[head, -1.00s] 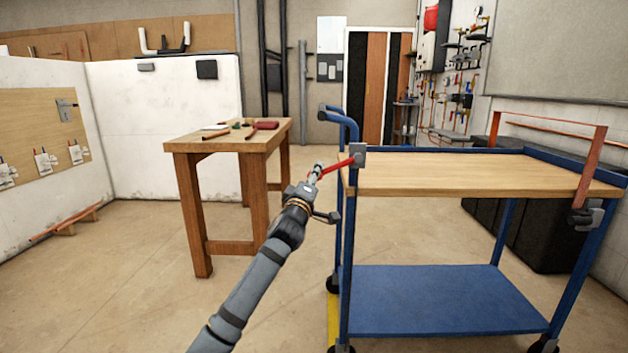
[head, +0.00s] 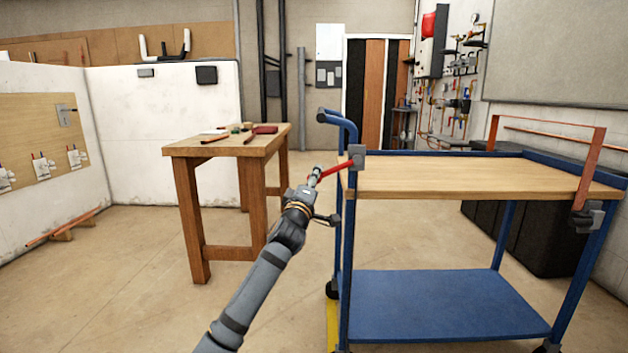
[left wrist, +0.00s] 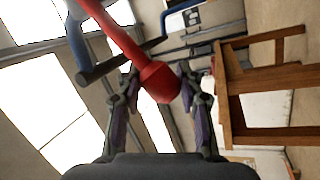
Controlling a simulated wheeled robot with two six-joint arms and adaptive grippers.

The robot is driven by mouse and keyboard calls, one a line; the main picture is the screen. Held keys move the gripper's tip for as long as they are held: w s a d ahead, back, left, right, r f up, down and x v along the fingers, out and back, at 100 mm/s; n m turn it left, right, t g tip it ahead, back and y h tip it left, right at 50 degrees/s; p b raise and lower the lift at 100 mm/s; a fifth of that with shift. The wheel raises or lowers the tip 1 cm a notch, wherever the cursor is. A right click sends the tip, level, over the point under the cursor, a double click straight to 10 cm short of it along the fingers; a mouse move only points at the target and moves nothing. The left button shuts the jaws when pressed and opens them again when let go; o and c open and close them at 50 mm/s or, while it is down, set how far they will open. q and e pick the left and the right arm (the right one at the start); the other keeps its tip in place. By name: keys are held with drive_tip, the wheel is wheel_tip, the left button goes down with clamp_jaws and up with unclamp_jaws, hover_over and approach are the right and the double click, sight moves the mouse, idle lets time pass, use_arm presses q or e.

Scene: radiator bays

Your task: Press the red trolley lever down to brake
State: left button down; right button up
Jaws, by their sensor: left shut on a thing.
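The red lever (head: 337,167) sticks out to the left from a grey bracket (head: 357,155) on the near left post of the blue trolley (head: 440,300). It slopes down slightly toward its outer end. My left gripper (head: 315,178) is at that outer end. In the left wrist view, the red lever (left wrist: 122,38) ends in a thicker red knob (left wrist: 160,82) between the two fingers of my left gripper (left wrist: 160,90), which is shut on it. My right gripper is not in view.
The trolley has a wooden top (head: 470,176) and a blue push handle (head: 345,125) above the lever. A copper-coloured frame (head: 545,120) stands at its right end. A wooden workbench (head: 228,150) with small items stands to the left. Floor between bench and trolley is clear.

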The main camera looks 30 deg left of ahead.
use_arm(q)
drive_tip(key=shift+f, duration=0.25)
drive_tip(key=c, duration=0.9)
unclamp_jaws()
drive_tip(key=shift+o, duration=0.4)
drive_tip(key=shift+r, duration=0.1)
drive_tip(key=v, duration=1.2)
